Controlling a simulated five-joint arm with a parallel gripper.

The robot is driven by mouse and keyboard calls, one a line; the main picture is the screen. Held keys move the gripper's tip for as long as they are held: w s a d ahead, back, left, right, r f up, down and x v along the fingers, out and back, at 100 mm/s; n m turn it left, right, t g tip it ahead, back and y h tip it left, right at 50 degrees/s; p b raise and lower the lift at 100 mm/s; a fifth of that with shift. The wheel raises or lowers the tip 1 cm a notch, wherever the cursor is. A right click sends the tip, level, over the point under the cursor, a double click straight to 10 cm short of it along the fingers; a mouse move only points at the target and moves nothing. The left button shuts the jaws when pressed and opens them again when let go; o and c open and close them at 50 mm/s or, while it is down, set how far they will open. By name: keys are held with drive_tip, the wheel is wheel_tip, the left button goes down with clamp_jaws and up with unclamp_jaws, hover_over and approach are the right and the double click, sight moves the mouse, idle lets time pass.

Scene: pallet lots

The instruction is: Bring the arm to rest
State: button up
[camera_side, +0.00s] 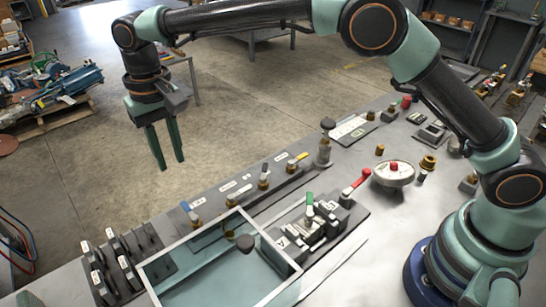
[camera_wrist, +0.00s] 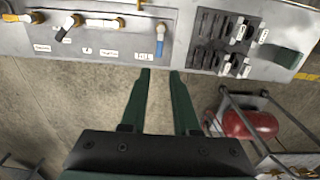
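My arm reaches from its base on the right of the side view across to the left. My gripper (camera_side: 171,162) hangs at the upper left with its two green fingers pointing down. It is out past the bench's far edge, over the floor, and touches nothing. In the wrist view my gripper (camera_wrist: 160,73) shows two separate fingers with bare floor in the gap between them. The fingers are open and hold nothing.
The bench (camera_side: 345,262) carries a glass-topped box (camera_side: 205,270), levers with a red handle (camera_side: 360,180), a handwheel (camera_side: 393,173) and several valves. A red tank (camera_wrist: 250,124) stands on the floor. Open floor (camera_side: 250,110) lies beyond the bench.

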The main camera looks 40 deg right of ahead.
drive_tip(key=s+d+r+t, duration=0.1)
drive_tip(key=s+d+r, duration=0.1)
drive_tip(key=d+r, duration=0.45)
drive_tip(key=s+d+r+t, duration=0.15)
drive_tip(key=d+r, duration=0.25)
drive_tip(key=d, duration=0.6)
drive_tip(key=s+d+f+t, duration=0.3)
drive_tip(key=s+d, duration=1)
drive_tip(key=s, duration=0.1)
drive_tip(key=shift+d, duration=0.35)
